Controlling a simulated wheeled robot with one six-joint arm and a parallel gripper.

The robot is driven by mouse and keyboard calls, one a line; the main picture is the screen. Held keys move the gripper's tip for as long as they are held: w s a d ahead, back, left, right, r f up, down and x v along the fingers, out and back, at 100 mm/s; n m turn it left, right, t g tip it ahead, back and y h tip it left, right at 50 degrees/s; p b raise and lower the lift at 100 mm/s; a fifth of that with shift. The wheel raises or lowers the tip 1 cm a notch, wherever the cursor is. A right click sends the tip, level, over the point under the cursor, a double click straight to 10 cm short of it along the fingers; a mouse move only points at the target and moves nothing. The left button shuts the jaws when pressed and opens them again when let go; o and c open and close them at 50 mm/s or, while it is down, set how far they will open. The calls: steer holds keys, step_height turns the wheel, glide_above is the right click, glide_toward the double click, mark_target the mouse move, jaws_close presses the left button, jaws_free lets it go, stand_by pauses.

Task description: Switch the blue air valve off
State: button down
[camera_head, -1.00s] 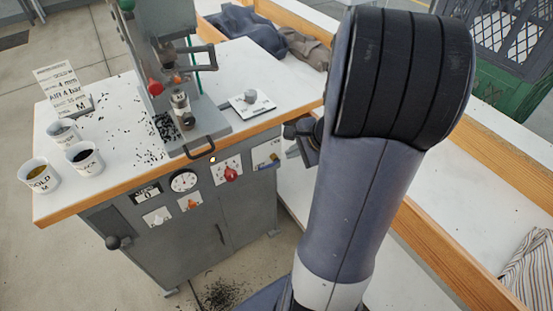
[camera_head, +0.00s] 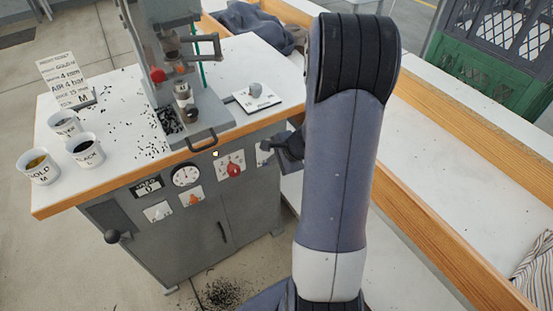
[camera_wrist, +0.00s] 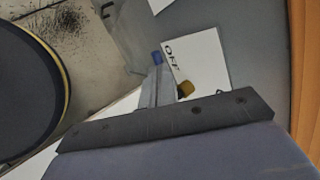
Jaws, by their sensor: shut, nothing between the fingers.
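The blue air valve shows in the wrist view as a small blue handle end (camera_wrist: 157,57) and a brass part (camera_wrist: 185,88) on a white plate marked OFF (camera_wrist: 205,58). The middle of the handle is hidden behind my fingers. My gripper (camera_wrist: 156,76) is shut and empty, with its fingertips right at the blue end; I cannot tell whether they touch. In the head view my gripper (camera_head: 276,147) is at the right end of the cabinet's front panel, and it covers most of the valve's plate (camera_head: 263,155) there.
The cabinet front (camera_head: 215,215) also carries a red knob (camera_head: 233,169), an orange knob (camera_head: 193,200), a gauge (camera_head: 186,175) and a display (camera_head: 148,187). Above stand the press (camera_head: 170,55) and cups (camera_head: 84,150). A wood-edged bench (camera_head: 440,235) lies to the right.

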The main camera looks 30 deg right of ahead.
steer(key=a+f+h+b, duration=0.1)
steer(key=b, duration=0.2)
steer(key=shift+f, duration=0.25)
steer(key=shift+r, duration=0.1)
stand_by(0.5)
steer(key=a+p+v, duration=0.2)
steer(key=p+v, duration=0.4)
steer(key=v, duration=0.9)
steer(key=shift+w+r, duration=0.15)
steer(key=shift+r, duration=0.15)
steer(key=shift+d, duration=0.1)
